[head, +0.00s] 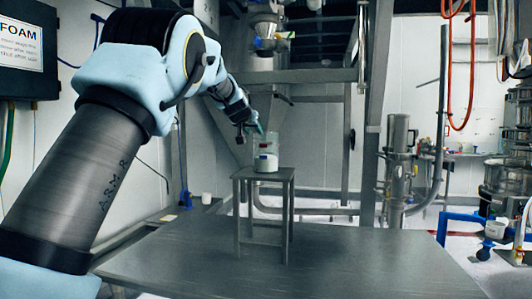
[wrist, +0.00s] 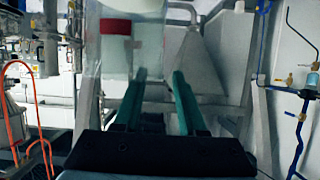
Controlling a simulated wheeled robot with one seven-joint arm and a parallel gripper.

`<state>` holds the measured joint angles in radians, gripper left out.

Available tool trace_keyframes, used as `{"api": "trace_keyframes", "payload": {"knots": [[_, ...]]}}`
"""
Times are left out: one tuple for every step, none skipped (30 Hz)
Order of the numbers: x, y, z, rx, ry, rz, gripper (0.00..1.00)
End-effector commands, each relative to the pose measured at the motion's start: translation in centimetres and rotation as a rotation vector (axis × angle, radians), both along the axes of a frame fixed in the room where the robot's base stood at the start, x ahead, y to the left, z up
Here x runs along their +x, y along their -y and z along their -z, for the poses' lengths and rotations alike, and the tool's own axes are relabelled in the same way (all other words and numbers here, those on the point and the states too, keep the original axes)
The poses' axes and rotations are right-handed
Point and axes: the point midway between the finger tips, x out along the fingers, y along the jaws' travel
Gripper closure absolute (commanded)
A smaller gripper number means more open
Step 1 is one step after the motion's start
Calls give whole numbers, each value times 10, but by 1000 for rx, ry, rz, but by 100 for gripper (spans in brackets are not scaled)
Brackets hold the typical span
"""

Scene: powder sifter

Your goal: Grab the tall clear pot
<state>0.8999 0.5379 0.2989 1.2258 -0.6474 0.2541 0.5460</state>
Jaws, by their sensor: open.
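The tall clear pot (head: 272,144) stands upright on a small metal stand (head: 245,172), with white contents at its bottom. In the wrist view the clear pot (wrist: 118,58) is large at upper left, with a red patch on it. My gripper (head: 258,128) is near the pot's upper part in the head view. In the wrist view the two green fingers of my gripper (wrist: 159,75) are apart. The pot is ahead of the left finger, left of the gap's middle. I cannot tell whether a finger touches it.
The small stand is on a wide metal table (head: 340,262), mostly clear around it.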

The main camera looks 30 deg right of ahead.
Motion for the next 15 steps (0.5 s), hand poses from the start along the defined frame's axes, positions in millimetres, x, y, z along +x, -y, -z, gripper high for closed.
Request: {"api": "trace_keyframes", "payload": {"knots": [[1, 1, 0, -1, -1, 0, 59], [1, 1, 0, -1, 0, 0, 59], [1, 1, 1, -1, 0, 0, 59], [1, 1, 1, -1, 0, 0, 59], [1, 1, 1, -1, 0, 0, 59], [1, 1, 1, -1, 0, 0, 59], [1, 1, 1, -1, 0, 0, 59], [1, 1, 1, -1, 0, 0, 63], [1, 1, 1, -1, 0, 0, 67], [1, 1, 1, -1, 0, 0, 71], [1, 1, 1, -1, 0, 0, 74], [1, 1, 1, -1, -1, 0, 79], [1, 1, 1, -1, -1, 0, 82], [1, 1, 1, -1, -1, 0, 85], [1, 1, 1, -1, -1, 0, 90]]}}
